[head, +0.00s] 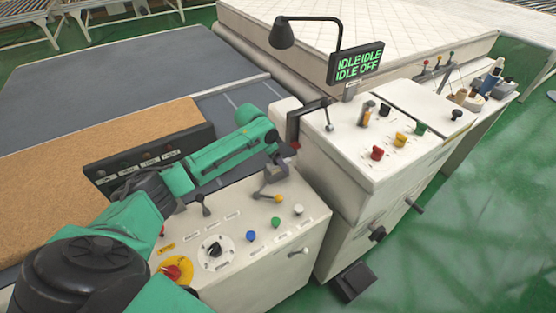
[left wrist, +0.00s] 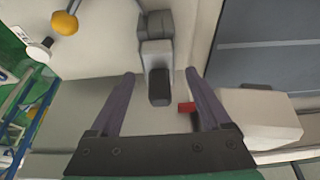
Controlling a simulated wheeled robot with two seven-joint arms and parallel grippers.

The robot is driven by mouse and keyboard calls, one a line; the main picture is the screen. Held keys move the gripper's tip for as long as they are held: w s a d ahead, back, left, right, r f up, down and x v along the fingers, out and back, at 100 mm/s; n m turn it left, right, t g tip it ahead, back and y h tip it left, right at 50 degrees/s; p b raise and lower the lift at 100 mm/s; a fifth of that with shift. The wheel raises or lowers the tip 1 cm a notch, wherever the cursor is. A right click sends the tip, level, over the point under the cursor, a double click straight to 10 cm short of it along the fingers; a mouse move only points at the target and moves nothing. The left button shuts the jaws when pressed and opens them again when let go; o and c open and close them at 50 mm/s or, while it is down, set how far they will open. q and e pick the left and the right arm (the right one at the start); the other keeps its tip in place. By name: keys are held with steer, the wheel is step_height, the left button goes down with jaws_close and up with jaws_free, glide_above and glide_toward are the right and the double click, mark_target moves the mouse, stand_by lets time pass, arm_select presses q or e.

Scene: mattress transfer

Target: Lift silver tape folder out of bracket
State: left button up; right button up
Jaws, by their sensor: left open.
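In the left wrist view a grey, blocky metal piece, apparently the silver tape folder (left wrist: 156,52), sits on the pale console top with a dark end toward the gripper. I cannot clearly tell folder from bracket. My left gripper (left wrist: 160,75) is open, with one finger on each side of the dark end and visible gaps to both. In the head view my left gripper (head: 271,181) is low over the back of the near console, and the wrist and fingers largely hide the folder there. My right gripper is not in view.
A yellow knob (head: 278,198) and white knob (head: 298,209) stand close to the gripper. The near console (head: 312,226) carries several more controls. A taller console (head: 350,150) with a lamp (head: 283,35) and display (head: 356,64) stands to the right. Spools (head: 475,101) stand farther back.

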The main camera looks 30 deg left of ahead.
arm_select(q)
steer(key=shift+d, duration=0.1)
steer(key=c, duration=0.4)
steer(key=shift+f, duration=0.1)
jaws_close()
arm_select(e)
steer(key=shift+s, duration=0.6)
arm_select(q)
steer(key=shift+w, duration=0.1)
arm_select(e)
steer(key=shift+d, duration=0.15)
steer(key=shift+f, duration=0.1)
arm_select(q)
steer(key=shift+r, duration=0.4)
step_height(320, 180, up, 19)
steer(key=b, duration=0.4)
steer(key=shift+r+b, duration=0.2)
steer(key=shift+b, duration=0.1)
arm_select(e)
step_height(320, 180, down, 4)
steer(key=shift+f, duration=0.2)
